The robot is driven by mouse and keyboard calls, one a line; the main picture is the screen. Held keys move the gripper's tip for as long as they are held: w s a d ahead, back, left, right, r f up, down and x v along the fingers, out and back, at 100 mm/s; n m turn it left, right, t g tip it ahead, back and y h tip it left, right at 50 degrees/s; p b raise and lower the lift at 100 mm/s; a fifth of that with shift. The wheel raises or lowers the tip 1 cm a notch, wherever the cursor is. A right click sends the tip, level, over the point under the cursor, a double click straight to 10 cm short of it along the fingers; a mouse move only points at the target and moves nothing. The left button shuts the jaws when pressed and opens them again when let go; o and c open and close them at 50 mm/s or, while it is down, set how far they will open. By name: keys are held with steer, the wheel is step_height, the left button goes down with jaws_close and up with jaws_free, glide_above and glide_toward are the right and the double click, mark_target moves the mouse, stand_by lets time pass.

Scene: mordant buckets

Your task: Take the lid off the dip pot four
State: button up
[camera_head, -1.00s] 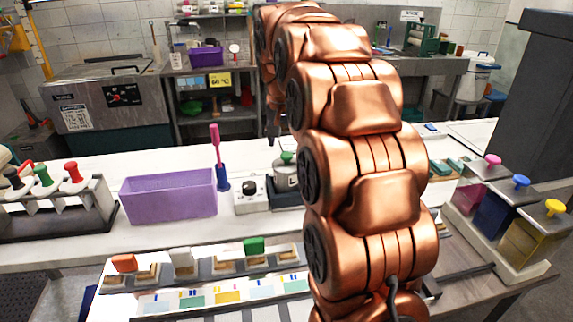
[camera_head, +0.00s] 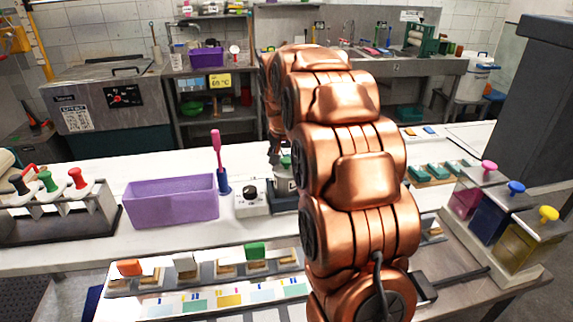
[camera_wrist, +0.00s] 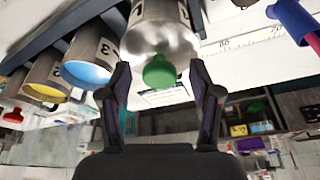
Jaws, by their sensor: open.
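The metal dip pot (camera_wrist: 168,13) with a silver lid (camera_wrist: 150,40) and a round green knob (camera_wrist: 159,72) is in the wrist view, at the end of a row of pots. Its number is cut off and hard to read; the pot beside it is marked 3. My gripper (camera_wrist: 160,67) is open, one dark finger on each side of the green knob, with gaps visible. The lid sits on the pot. In the head view, the green knob (camera_head: 286,160) shows only partly beside my arm, and my gripper is mostly hidden.
Open pots with blue (camera_wrist: 86,74) and yellow (camera_wrist: 45,92) insides are beside the lidded pot. A purple bin (camera_head: 170,202), a white knob box (camera_head: 251,200) and a blue holder (camera_head: 223,183) with a pink-handled tool stand left of it. Knobbed containers (camera_head: 497,212) stand at right.

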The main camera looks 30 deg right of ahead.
steer(key=shift+f, duration=0.15)
jaws_close()
stand_by(0.4)
